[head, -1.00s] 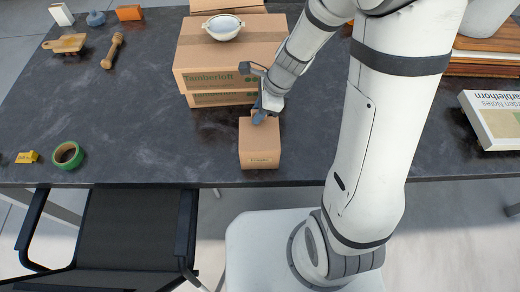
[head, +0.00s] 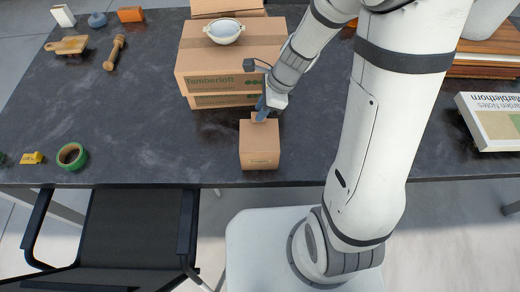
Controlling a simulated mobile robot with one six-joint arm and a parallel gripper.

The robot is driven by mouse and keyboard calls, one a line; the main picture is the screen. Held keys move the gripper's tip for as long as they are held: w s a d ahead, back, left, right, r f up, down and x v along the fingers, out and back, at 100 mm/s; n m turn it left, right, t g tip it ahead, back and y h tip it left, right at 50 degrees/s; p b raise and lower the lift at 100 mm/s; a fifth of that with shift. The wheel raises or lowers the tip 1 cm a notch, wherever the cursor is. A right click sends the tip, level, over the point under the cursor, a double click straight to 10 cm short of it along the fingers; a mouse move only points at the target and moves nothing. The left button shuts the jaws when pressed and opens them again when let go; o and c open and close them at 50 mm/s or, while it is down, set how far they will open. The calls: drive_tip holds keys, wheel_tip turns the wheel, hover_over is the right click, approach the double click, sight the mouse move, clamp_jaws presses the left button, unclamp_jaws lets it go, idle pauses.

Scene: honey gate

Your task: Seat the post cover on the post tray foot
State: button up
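A small plain cardboard box (head: 259,146) stands near the front edge of the dark table. I cannot tell whether it is the post cover, and no part stands out clearly as the post tray foot. My gripper (head: 261,114) points down at the far edge of the small box's top, with its blue fingers at or just above that edge. Whether the fingers touch or grip the box cannot be told, nor how far apart they are.
Larger cardboard boxes (head: 197,82) are stacked behind, with a white bowl (head: 224,32) on top. Green tape (head: 72,156) and a yellow item (head: 32,158) lie front left. A book box (head: 492,120) lies right. A chair (head: 125,235) stands in front. The left table middle is clear.

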drive_tip(key=shift+d+r+p, duration=0.2)
drive_tip(key=shift+r+p, duration=0.15)
drive_tip(key=shift+r, duration=0.15)
drive_tip(key=o, duration=0.5)
drive_tip(key=shift+o, duration=0.2)
drive_tip(key=o, duration=1.1)
